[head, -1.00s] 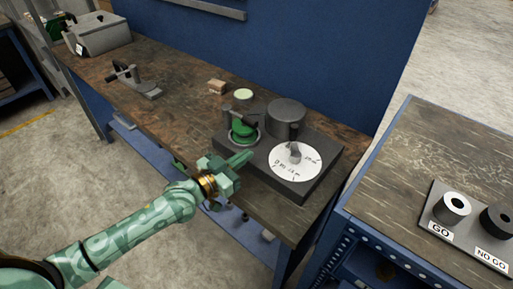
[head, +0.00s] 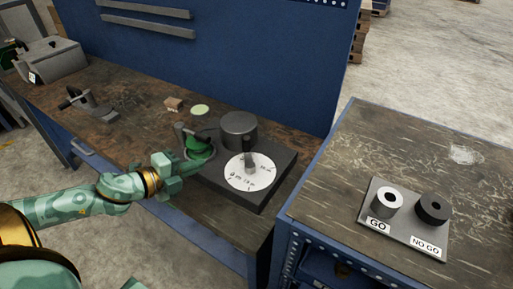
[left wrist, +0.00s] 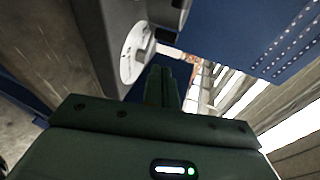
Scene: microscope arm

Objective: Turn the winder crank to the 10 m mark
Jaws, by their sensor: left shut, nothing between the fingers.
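The winder has a dark base (head: 262,196) at the bench's front right. It carries a white marked dial (head: 245,182) with a grey pointer piece (head: 250,160), a grey drum (head: 239,129), and a green spool (head: 196,145) with a dark crank arm (head: 186,132). The dial's marks are too small to read. My left gripper (head: 197,167) is shut and empty at the base's front left, just in front of the spool; contact cannot be told. In the left wrist view its closed fingers (left wrist: 161,86) show near the dial (left wrist: 135,50). My right gripper is not in view.
A wooden block (head: 173,104), a pale green disc (head: 200,110) and a grey clamp-like fixture (head: 90,103) lie on the bench behind and left. A separate table (head: 400,140) at right holds a GO / NO GO gauge plate (head: 403,234). A blue panel stands behind.

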